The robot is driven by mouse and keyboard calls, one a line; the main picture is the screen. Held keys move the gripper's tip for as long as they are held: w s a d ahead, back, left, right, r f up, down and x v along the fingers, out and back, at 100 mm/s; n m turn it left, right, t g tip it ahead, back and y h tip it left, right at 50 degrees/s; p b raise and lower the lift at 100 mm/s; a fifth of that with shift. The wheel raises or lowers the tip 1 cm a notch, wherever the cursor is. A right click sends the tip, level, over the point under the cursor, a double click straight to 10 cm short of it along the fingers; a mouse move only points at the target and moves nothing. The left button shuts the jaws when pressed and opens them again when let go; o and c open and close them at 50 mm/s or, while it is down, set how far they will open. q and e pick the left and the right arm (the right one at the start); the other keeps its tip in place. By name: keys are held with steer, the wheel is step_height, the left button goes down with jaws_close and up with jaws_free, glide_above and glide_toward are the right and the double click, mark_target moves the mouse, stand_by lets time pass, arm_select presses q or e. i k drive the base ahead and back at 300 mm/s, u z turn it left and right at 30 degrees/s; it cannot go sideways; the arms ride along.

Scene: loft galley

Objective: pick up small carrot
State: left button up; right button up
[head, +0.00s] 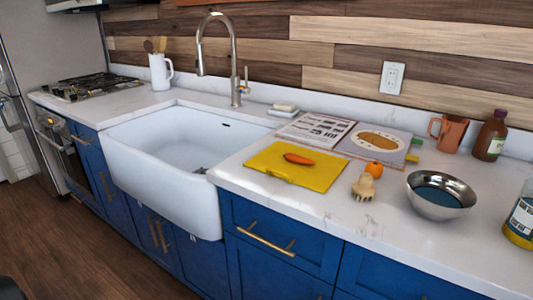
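A small orange carrot (299,159) lies on a yellow cutting board (270,164). The board lies on the white counter, just right of the sink. Neither of my grippers is in the head view, and nothing touches the carrot.
A white sink (165,190) with a tall faucet (233,60) is left of the board. An open book (316,130) lies behind it. An orange fruit (374,169), a wooden brush (363,187), a metal bowl (440,207) and a copper mug (447,133) stand to the right. Bare counter shows in front.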

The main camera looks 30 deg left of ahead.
mark_target(294, 158)
steer(key=u, duration=1.05)
steer(key=k, duration=0.55)
steer(key=u, duration=0.65)
steer(key=k, duration=0.45)
steer(key=z, duration=1.1)
steer(key=i, duration=0.8)
steer(key=u, duration=0.55)
steer(key=i, duration=0.8)
steer(key=u, duration=0.55)
